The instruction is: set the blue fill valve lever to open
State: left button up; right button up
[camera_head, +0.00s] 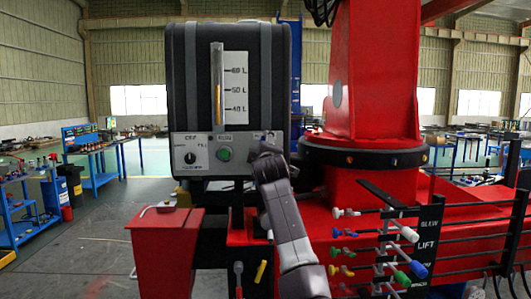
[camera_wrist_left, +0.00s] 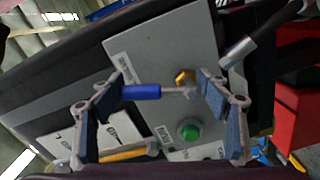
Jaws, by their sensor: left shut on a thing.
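The blue fill valve lever (camera_wrist_left: 140,92) lies between the fingers of my left gripper (camera_wrist_left: 163,88) in the left wrist view, with a metal stem at its right end beside a brass fitting (camera_wrist_left: 184,77). The fingers are shut on it, one at the blue end and one at the stem end. In the head view my left gripper (camera_head: 262,150) is at the right part of the grey control panel (camera_head: 205,168) and hides the lever. My right gripper is in neither view.
A green button (camera_head: 225,154) and a black selector knob (camera_head: 190,158) sit on the panel left of my gripper. Above is the black tank with its level gauge (camera_head: 217,85). Colored crane levers (camera_head: 395,255) and the red crane column (camera_head: 375,75) stand right.

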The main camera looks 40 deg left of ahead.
pick_arm(q)
jog(key=shift+s+a+r+n+p, duration=0.1)
jog(key=shift+s+r+n+p, duration=0.1)
jog(key=shift+n, duration=0.4)
jog(key=shift+s+a+r+n+p, duration=0.1)
jog(key=shift+n+p, duration=0.1)
jog(key=shift+n, duration=0.4)
jog(key=shift+s+a+n, duration=0.15)
jog(key=shift+a+n, duration=0.05)
jog(key=shift+n, duration=0.4)
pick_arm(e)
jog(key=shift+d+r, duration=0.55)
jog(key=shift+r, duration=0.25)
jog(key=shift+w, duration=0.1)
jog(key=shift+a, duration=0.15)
pick_arm(q)
jog(key=o, duration=1.7)
jog(key=shift+a+f, duration=0.1)
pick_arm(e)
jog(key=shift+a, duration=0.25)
pick_arm(q)
jog(key=shift+s+d, duration=0.1)
jog(key=shift+d, duration=0.1)
jog(key=v, duration=1.1)
jog(key=shift+s+d, duration=0.25)
jog(key=shift+s, duration=0.05)
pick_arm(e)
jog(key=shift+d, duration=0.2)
